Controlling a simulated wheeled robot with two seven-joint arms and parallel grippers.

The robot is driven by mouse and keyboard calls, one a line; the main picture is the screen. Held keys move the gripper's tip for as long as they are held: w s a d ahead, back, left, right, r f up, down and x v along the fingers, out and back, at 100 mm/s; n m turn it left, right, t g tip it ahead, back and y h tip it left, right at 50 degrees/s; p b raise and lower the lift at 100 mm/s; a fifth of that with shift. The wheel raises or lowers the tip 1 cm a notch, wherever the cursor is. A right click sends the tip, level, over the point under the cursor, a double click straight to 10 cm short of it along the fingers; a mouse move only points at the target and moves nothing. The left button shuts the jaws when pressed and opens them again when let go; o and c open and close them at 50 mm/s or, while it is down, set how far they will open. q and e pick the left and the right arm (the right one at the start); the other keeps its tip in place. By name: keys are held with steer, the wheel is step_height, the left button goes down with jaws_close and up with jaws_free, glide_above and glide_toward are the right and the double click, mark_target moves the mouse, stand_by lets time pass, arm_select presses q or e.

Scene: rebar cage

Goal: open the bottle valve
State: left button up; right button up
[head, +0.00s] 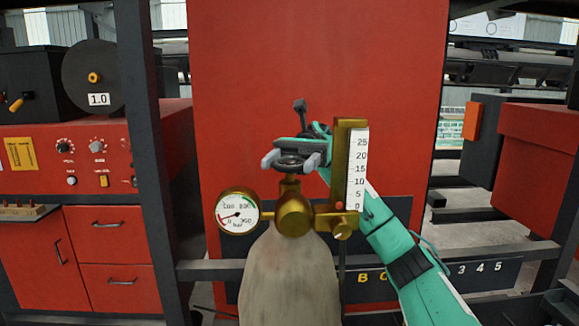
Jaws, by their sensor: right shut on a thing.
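The grey gas bottle (288,280) stands upright in the lower middle of the head view. A brass regulator body (294,216) sits on its top. The bottle valve (291,164), a dark round handwheel, is above the regulator. My right gripper (290,160) comes in from the lower right, and its fingers are closed around the handwheel, hiding part of it. The round pressure gauge (238,213) on the left has its needle at the low end, near 0. The brass flow meter (352,170) with a 0 to 25 scale stands upright on the right. My left gripper is not in view.
A large red panel (318,70) stands behind the bottle. A dark horizontal rail (210,271) runs behind the bottle. A red machine with a wire spool (92,78) and drawers is at the left, and red boxes (535,155) are at the right. My right forearm passes close beside the flow meter.

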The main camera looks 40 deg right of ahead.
steer(key=shift+n+g+h+b, duration=0.35)
steer(key=shift+n+g+h, duration=0.2)
steer(key=shift+g, duration=0.25)
steer(key=shift+r+n, duration=0.1)
steer(key=shift+n, duration=0.15)
steer(key=o, duration=1)
steer(key=shift+c, duration=0.2)
steer(key=shift+r+b, duration=0.35)
steer(key=shift+r, duration=0.2)
step_height(320, 180, up, 13)
steer(key=b, duration=0.2)
step_height(320, 180, up, 6)
steer(key=p, duration=0.1)
glide_above(290, 162)
